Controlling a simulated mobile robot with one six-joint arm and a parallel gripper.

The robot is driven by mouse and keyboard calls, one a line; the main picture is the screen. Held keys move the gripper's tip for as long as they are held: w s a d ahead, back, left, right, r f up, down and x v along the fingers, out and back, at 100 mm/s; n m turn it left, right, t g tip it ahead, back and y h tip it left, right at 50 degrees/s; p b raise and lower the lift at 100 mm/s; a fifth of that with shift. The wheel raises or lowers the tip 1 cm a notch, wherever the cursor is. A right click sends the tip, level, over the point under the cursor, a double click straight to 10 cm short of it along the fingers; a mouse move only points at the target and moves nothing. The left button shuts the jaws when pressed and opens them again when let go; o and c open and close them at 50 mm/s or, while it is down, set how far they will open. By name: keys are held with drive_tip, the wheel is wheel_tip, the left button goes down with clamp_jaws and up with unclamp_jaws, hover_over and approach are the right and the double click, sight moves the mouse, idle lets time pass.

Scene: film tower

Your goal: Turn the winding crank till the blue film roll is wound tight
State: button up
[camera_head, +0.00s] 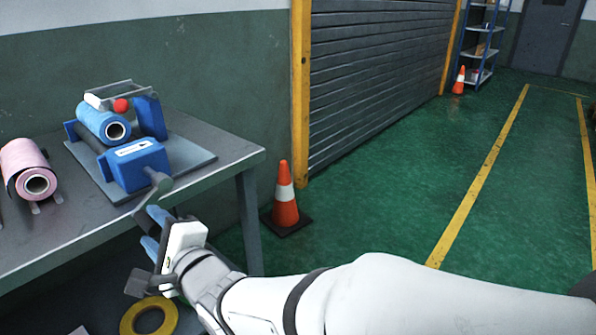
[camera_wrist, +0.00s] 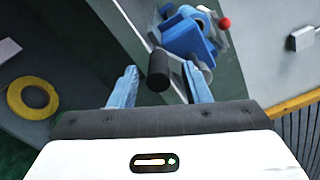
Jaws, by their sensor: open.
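The blue film roll (camera_head: 98,119) lies on the winder, a blue machine (camera_head: 137,166) on a grey base plate on the table. The winding crank (camera_head: 160,188) sticks out at the machine's near right side. Its dark round handle (camera_wrist: 158,72) shows in the wrist view between my fingers. My gripper (camera_head: 150,230), with blue fingers, is open around the handle; it also shows in the wrist view (camera_wrist: 160,80). A gap is visible on each side, so the fingers look apart from the handle. How tight the film is wound cannot be told.
A pink roll (camera_head: 30,172) lies on the table (camera_head: 215,160) left of the machine. A red knob (camera_head: 121,105) sits above the blue roll. A yellow ring (camera_head: 149,317) lies below the table. An orange cone (camera_head: 285,200) stands right of the table; the green floor (camera_head: 400,190) beyond is clear.

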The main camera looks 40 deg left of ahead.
drive_tip(key=d, duration=0.6)
drive_tip(key=shift+s+d+p, duration=0.15)
drive_tip(key=shift+d+p, duration=0.2)
